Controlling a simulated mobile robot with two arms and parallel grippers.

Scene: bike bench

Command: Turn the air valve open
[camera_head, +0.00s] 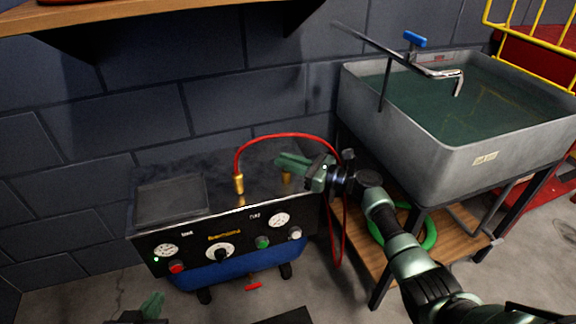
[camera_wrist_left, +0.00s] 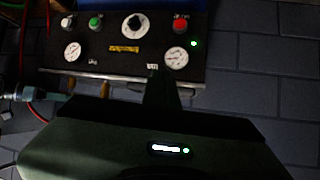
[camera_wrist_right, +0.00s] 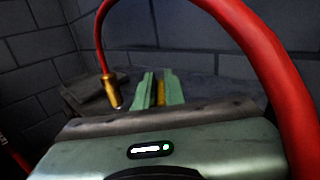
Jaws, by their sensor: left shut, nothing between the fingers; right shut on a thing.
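The compressor (camera_head: 170,230) stands against the wall, with gauges, buttons and a central dial on its black front panel. My right gripper (camera_head: 283,160) is over its top, shut on a small upright brass piece (camera_head: 286,177), apparently the air valve. The brass piece also shows between the fingers in the right wrist view (camera_wrist_right: 161,93), mostly hidden by them. My left gripper (camera_head: 152,304) is shut and empty, low in front of the compressor. In the left wrist view its dark fingers (camera_wrist_left: 161,88) point towards the panel.
A red hose (camera_head: 285,136) arches from a brass fitting (camera_head: 239,184) on the compressor, behind my right gripper. A grey water sink (camera_head: 440,165) stands close on the right over a wooden shelf with a green coil (camera_head: 430,233). A shelf (camera_head: 170,12) overhangs above.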

